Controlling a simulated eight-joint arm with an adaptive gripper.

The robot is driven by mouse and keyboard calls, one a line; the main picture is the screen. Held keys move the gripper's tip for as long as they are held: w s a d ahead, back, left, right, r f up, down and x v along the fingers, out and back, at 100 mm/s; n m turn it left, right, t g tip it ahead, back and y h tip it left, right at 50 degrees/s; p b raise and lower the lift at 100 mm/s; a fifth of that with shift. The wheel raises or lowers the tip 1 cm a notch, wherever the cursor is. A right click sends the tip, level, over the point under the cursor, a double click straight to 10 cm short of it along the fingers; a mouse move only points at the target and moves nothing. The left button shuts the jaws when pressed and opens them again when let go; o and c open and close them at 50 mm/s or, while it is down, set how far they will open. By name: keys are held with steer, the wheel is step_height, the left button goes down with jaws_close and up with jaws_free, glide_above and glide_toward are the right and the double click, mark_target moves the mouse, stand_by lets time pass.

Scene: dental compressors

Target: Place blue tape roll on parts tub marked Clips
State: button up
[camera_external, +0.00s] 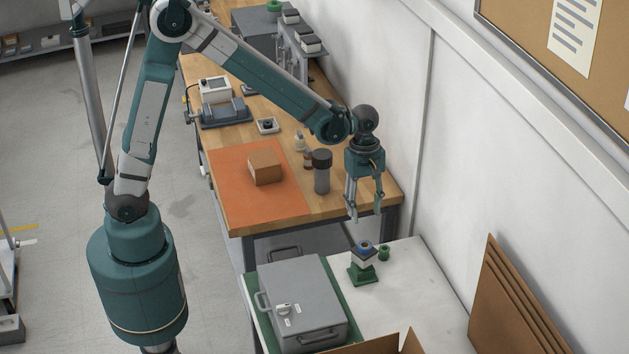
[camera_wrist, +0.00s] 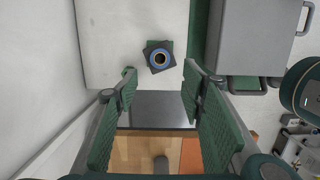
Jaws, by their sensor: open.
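The blue tape roll (camera_external: 365,245) is a small blue ring with a dark centre. It lies on top of a small grey block (camera_external: 364,255), which rests on a green base (camera_external: 362,273) on the white table. In the wrist view the roll (camera_wrist: 159,59) shows as a blue ring on a dark square, ahead of my fingers. My gripper (camera_external: 365,214) is open and empty, pointing down, above the roll in the external picture. Its two green fingers stand wide apart in the wrist view. I cannot read a Clips mark on anything, so I cannot tell which thing is that tub.
A large grey lidded case (camera_external: 300,300) sits left of the roll. A small green item (camera_external: 384,253) stands beside it. The wooden bench (camera_external: 380,190) behind holds a cardboard box (camera_external: 265,167) and a dark-capped cylinder (camera_external: 322,172). Cardboard sheets (camera_external: 510,300) lean right.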

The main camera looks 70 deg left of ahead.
steer(key=s+a+r+m+t, duration=0.2)
steer(key=s+a+r+m, duration=0.15)
steer(key=s+r, duration=0.35)
steer(key=s+a+r+m+t, duration=0.1)
steer(key=s+a+r+m, duration=0.2)
steer(key=s+r+m, duration=0.3)
steer(key=s+a+r+m+t+y, duration=0.1)
steer(key=s+m, duration=0.3)
steer(key=s, duration=0.4)
steer(key=s+a+r+m+t, duration=0.3)
steer(key=s+m, duration=0.1)
steer(key=s, duration=0.4)
steer(key=shift+a+y, duration=0.3)
steer(key=shift+y, duration=0.1)
steer(key=shift+m, duration=0.25)
step_height(320, 180, down, 25)
steer(key=b, duration=2.5)
